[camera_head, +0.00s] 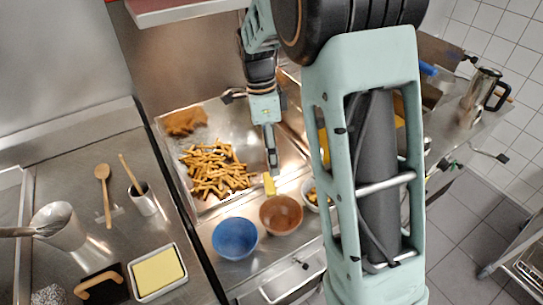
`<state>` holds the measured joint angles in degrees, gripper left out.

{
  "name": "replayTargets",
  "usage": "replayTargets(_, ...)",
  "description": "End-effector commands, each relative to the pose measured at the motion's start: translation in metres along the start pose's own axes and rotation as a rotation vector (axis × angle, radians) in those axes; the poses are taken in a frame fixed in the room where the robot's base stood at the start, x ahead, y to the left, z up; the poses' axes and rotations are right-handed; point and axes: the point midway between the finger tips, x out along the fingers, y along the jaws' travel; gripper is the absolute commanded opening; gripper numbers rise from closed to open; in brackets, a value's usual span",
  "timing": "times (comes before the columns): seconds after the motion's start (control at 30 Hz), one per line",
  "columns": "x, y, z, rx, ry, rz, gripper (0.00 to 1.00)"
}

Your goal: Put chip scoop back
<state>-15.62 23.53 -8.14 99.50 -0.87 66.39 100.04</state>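My gripper (271,160) points down over the right side of the metal chip tray (168,140), above its front edge. I see it side-on, so the gap between its fingers does not show. A small yellow piece (269,184) shows right at the fingertips; I cannot tell whether it is held or lies behind them. Chips (214,170) are heaped in the tray, with a brown piece of food (185,121) at its back left. No chip scoop can be told for certain. A metal vessel with a long handle (60,226) is at the far left.
A blue bowl (235,238) and a brown bowl (281,214) stand in front of the tray. On the left counter are a wooden spoon (104,190), a metal cup (144,199) and a yellow-filled dish (158,273). My arm hides much of the right side.

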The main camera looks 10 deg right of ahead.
Motion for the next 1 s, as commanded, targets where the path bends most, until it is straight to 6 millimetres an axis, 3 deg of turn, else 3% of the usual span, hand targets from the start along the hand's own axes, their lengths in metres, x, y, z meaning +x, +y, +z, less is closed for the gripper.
replayTargets(0.3,-0.072,-0.002,0.001,0.0,-0.001,-0.007,0.86)
replayTargets(0.5,-0.102,-0.001,0.001,0.0,-0.001,-0.005,0.86)
replayTargets(1.0,-0.113,-0.001,-0.001,-0.005,0.001,-0.008,0.86)
